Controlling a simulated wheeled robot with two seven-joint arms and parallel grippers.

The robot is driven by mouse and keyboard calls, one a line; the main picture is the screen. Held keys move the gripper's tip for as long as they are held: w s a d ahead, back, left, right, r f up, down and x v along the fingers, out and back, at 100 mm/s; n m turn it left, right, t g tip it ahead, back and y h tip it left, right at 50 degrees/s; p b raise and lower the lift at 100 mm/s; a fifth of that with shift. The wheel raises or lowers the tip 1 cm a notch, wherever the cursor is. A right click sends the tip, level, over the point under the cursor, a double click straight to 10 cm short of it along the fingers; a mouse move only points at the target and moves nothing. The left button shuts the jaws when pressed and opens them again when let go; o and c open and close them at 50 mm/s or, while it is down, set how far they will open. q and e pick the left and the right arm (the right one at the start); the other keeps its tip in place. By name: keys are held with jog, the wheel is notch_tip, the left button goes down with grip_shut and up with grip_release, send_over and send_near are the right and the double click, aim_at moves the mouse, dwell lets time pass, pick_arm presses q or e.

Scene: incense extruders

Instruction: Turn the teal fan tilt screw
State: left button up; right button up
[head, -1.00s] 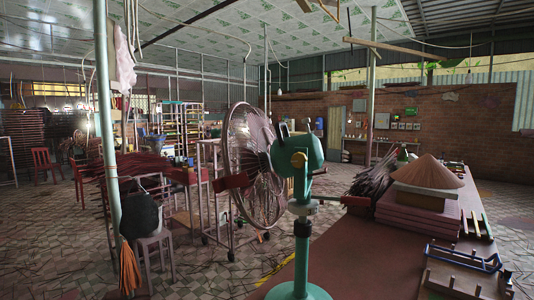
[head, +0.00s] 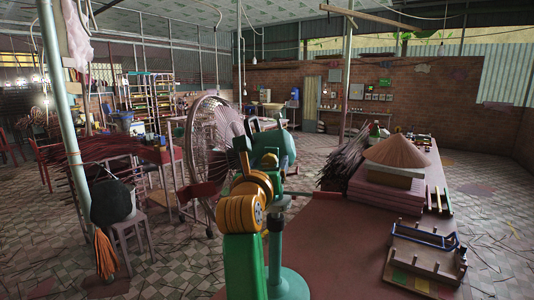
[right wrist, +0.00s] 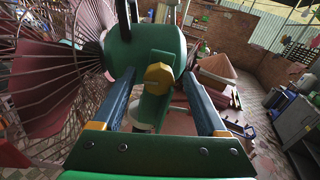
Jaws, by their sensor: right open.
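The teal fan (head: 275,252) stands on the red table in the head view, its round wire cage (head: 207,145) facing left. My right arm comes up from the bottom and covers much of its neck. My right gripper (head: 262,160) is at the fan's neck, below the motor housing. In the right wrist view, the yellow tilt screw (right wrist: 158,76) shows between the two blue fingers of my right gripper (right wrist: 160,84). The fingers are open, with a gap visible on each side of the screw. The screw is hidden in the head view. My left gripper is not in view.
A conical hat (head: 400,150) sits on pink stacks (head: 385,190) on the table to the right. A wooden rack with a blue handle (head: 425,236) lies nearer. A metal post (head: 68,140) stands left. The table between fan and rack is clear.

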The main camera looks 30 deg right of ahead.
jog(key=shift+w+d+f, duration=0.2)
jog(key=shift+s+a+r, duration=0.1)
jog(key=shift+a, duration=0.1)
jog(key=c, duration=0.5)
grip_shut()
